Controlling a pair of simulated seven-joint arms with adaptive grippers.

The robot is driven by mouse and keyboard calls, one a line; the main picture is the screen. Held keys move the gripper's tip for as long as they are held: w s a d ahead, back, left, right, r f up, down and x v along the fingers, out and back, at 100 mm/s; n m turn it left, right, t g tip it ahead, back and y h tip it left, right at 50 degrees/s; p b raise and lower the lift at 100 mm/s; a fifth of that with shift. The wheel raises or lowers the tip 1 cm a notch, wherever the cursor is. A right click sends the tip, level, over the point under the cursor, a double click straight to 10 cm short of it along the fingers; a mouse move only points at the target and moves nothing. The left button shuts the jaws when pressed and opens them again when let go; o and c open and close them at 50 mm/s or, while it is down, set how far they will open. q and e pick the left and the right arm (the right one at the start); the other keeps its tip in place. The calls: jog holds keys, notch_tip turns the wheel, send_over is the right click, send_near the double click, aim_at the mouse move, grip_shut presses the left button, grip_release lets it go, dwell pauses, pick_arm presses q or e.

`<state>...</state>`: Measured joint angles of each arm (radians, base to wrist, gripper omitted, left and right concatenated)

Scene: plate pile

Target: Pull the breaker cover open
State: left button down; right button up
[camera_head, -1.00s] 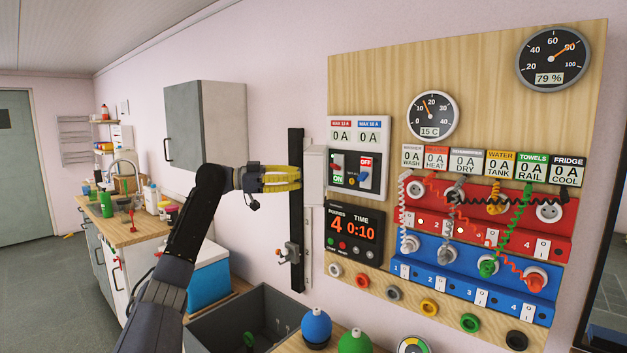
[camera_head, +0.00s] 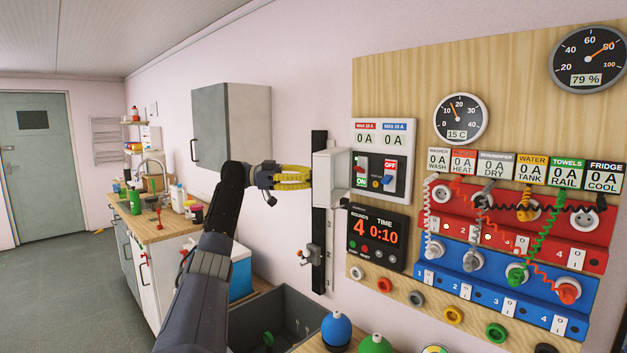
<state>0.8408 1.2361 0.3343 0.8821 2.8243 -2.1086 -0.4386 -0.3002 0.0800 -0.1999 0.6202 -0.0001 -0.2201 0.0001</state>
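The breaker cover (camera_head: 332,177) is a pale grey, shallow box-like lid. It stands swung out at the left edge of the breaker panel (camera_head: 408,130), and the red and blue ON/OFF switches (camera_head: 376,179) on the panel are uncovered. My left gripper (camera_head: 307,178) has yellow ribbed fingers pointing right, with the tips at the cover's left edge. I cannot tell whether they touch it or how far apart they are. My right gripper is not in view.
A black vertical rail (camera_head: 319,230) with a metal clamp (camera_head: 312,256) runs behind the cover. A timer display (camera_head: 377,237) sits below the panel. A grey wall cabinet (camera_head: 230,127) hangs to the left. A dark bin (camera_head: 285,315) stands below.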

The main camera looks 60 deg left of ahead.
pick_arm(q)
jog(key=shift+a, duration=0.25)
dwell(0.5)
jog(key=c, duration=1.2)
grip_release()
jog(key=shift+c, duration=0.2)
jog(key=shift+r, duration=4.95)
